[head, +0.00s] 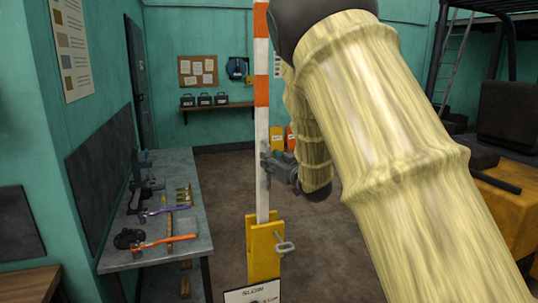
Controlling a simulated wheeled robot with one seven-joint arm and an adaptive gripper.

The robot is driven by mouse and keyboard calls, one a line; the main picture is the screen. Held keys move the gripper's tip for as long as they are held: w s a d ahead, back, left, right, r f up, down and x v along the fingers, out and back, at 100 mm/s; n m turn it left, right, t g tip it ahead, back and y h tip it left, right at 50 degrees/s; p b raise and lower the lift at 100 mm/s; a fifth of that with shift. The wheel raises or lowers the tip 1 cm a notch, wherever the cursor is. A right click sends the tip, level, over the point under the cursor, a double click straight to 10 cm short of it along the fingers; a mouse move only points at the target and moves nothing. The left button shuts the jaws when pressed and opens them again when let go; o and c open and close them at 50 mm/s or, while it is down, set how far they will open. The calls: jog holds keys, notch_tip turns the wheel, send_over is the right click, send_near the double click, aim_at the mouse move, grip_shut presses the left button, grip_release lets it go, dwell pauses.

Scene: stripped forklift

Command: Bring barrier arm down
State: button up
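The barrier arm (262,125) is a white bar with orange-red bands. It stands upright, its top running out of the head view. Its lower end sits in a yellow post (264,262). A grey metal pin or handle (285,246) sticks out of the post's right side. My gripper (267,165) is at the right edge of the barrier arm's lower white part, and its fingertips overlap the bar. Whether the fingers close around the bar or only touch it cannot be told. My own sleeved arm hides much of the area to the right.
A grey workbench (178,165) with several tools stands on the left. A sign (252,294) is at the post's foot. A shelf (217,107) with dark boxes is on the back wall. A yellow forklift body (507,215) stands right. Brown floor between is clear.

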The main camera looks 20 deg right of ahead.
jog(key=shift+p+x, duration=0.35)
jog(key=shift+x, duration=0.85)
grip_shut()
